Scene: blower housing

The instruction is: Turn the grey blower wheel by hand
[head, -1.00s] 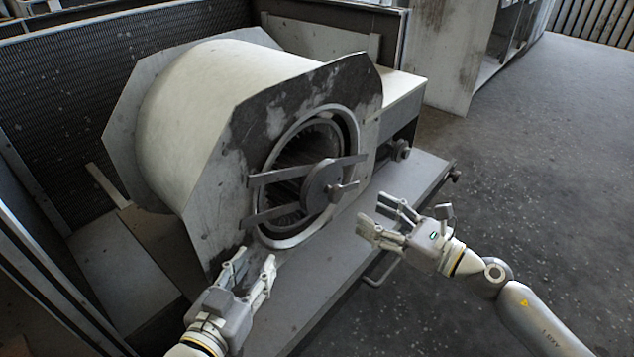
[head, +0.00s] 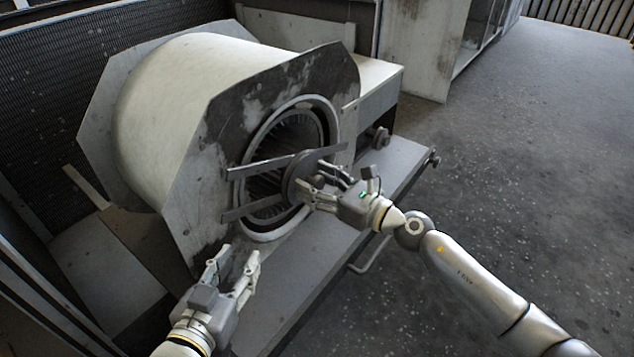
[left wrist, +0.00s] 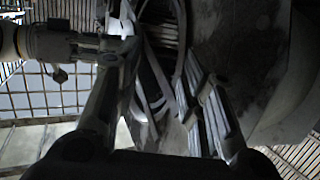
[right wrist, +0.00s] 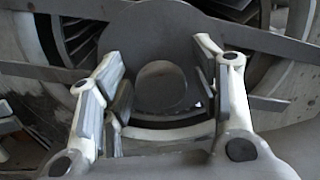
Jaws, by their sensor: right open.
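The grey blower wheel (head: 268,160) is a finned drum inside the round inlet of the cream blower housing (head: 170,105). Its fins also show in the right wrist view (right wrist: 80,38). Two flat bars cross the inlet and carry a round grey hub disc (head: 298,178) at its front. My right gripper (head: 318,182) is open at the hub disc. In the right wrist view its fingers (right wrist: 160,90) stand on either side of the hub's round centre; contact cannot be told. My left gripper (head: 238,262) is open and empty, below and left of the inlet.
A grey base plate (head: 330,255) runs under the housing, with a bent handle at its front edge. Dark mesh panels (head: 60,95) stand behind and left. The floor (head: 510,190) at right is clear.

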